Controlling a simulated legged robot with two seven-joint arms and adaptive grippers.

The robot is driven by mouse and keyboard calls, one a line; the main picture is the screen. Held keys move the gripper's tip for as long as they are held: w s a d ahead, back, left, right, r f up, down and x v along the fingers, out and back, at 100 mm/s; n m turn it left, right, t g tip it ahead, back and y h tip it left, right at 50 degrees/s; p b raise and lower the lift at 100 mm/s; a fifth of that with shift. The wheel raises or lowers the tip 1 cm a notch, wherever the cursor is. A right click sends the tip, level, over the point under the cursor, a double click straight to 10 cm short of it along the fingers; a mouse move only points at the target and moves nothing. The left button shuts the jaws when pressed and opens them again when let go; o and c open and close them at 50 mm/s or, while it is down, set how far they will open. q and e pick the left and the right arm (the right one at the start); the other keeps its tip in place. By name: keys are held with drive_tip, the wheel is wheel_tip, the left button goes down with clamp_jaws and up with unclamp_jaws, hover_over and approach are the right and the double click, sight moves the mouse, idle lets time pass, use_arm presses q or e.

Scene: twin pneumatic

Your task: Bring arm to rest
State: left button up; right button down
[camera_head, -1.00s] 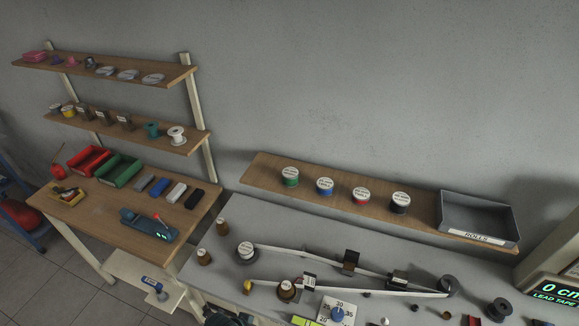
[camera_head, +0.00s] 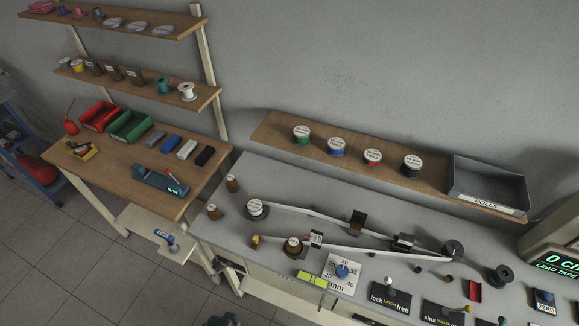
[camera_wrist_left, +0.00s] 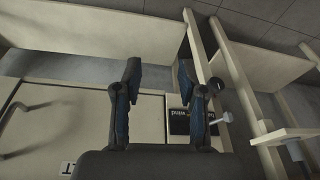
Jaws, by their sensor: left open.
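My left gripper (camera_wrist_left: 159,72) is open in the left wrist view, with its two dark fingers apart and nothing between them. Behind it are the pale cabinet front (camera_wrist_left: 75,115) and a dark label panel (camera_wrist_left: 180,122) by the right finger. In the head view only a small dark shape, probably part of my left gripper, shows at the bottom edge, below the grey workbench (camera_head: 290,180). My right gripper is in neither view.
The bench holds a tape run between reels (camera_head: 256,209), a dial (camera_head: 342,272) and dark label plates (camera_head: 390,298). A wooden shelf with several rolls and a grey tray (camera_head: 490,185) stands behind. A side table (camera_head: 130,165) with bins is left.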

use_arm(q)
drive_tip(key=s+f+g, duration=0.1)
drive_tip(key=s+f, duration=0.2)
drive_tip(key=f, duration=0.5)
drive_tip(key=s+f, duration=0.3)
drive_tip(key=f, duration=0.5)
drive_tip(key=s+a+f+b, duration=0.1)
drive_tip(key=s+a+f, duration=0.2)
drive_tip(key=s+f, duration=0.8)
drive_tip(key=s, duration=0.3)
drive_tip(key=shift+s+a+f+g, duration=0.15)
drive_tip(key=shift+s+a+g, duration=0.15)
drive_tip(key=shift+s+g, duration=0.1)
